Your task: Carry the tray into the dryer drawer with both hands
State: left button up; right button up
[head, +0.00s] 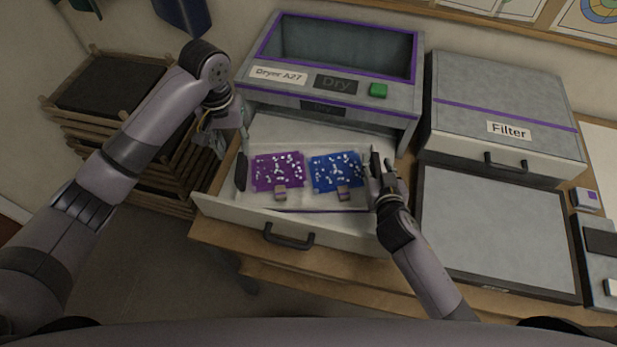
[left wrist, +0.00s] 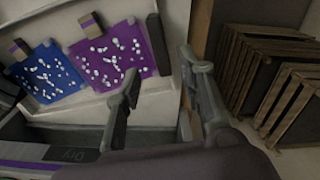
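The pale tray (head: 318,203) lies inside the dryer's open drawer (head: 338,232). It bears a purple glass piece (head: 277,171) and a blue glass piece (head: 336,171), both with white specks; both pieces also show in the left wrist view. A dark handle (head: 241,172) stands at the tray's left end; it also shows in the left wrist view (left wrist: 154,42). My left gripper (head: 232,140) is by the drawer's left side, fingers apart and empty, beside this handle. My right gripper (head: 378,172) is at the tray's right end; its grip on the handle there is unclear.
The dryer (head: 339,87) stands behind the drawer, with a green button (head: 378,90). A filter box (head: 503,110) and a grey panel (head: 497,230) lie to the right. Stacked wooden frames (head: 120,110) stand to the left. The drawer's front has a dark pull (head: 288,238).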

notch_tip(320, 180, up, 10)
pick_arm(q)
notch_tip(320, 180, up, 3)
jog(key=shift+r, duration=0.1)
dwell(0.4)
